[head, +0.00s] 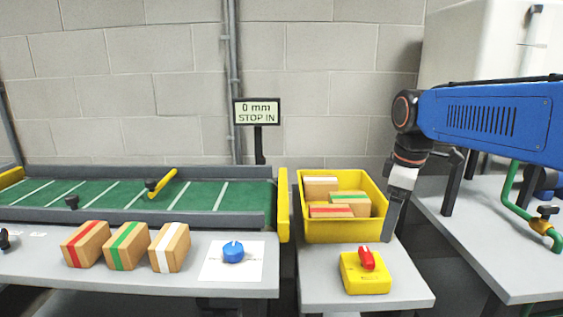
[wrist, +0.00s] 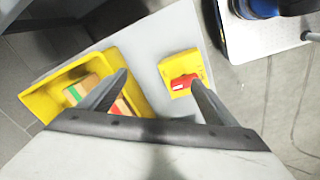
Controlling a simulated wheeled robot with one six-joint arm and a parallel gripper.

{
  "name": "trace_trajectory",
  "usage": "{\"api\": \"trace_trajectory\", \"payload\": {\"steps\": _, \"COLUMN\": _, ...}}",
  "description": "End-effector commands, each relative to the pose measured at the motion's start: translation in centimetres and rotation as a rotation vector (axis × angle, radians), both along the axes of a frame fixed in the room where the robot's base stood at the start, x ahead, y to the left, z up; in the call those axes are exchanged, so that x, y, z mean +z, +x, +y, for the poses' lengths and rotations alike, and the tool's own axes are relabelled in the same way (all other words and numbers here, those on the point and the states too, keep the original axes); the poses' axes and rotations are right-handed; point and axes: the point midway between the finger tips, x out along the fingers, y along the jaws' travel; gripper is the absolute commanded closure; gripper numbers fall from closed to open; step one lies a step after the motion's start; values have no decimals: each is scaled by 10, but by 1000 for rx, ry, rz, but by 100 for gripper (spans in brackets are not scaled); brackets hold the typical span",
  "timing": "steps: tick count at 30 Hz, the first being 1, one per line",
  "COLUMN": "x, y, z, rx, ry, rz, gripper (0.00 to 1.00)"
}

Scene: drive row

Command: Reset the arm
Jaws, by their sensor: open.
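My blue arm (head: 490,115) reaches in from the right in the head view. My gripper (head: 392,222) points down beside the right wall of the yellow bin (head: 345,230). In the wrist view my gripper (wrist: 160,82) has its two fingers well apart with nothing between them. The bin, on the left there (wrist: 42,104), is partly hidden by a finger. A yellow switch box (head: 366,282) with a red knob (head: 367,258) stands in front of the bin. In the wrist view the switch box (wrist: 178,66) is beyond the right finger, which partly overlaps it.
Several striped boxes lie in the bin. Three more boxes (head: 125,245) stand on the left table near a blue knob (head: 233,252). A green conveyor (head: 110,200) runs behind them. A sign (head: 257,111) reads "0 mm STOP IN". A right table (head: 500,250) carries green pipe (head: 515,190).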

Motion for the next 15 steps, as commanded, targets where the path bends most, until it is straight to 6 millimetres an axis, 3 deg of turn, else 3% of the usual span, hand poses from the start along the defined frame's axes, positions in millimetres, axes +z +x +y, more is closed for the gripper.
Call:
{"api": "trace_trajectory", "payload": {"steps": 3, "x": -13, "y": -35, "z": -7, "rx": -149, "ry": 26, "rz": -42, "gripper": 18}}
{"api": "trace_trajectory", "payload": {"steps": 15, "x": -76, "y": -137, "z": -22, "rx": -651, "ry": 153, "rz": -168, "gripper": 18}}
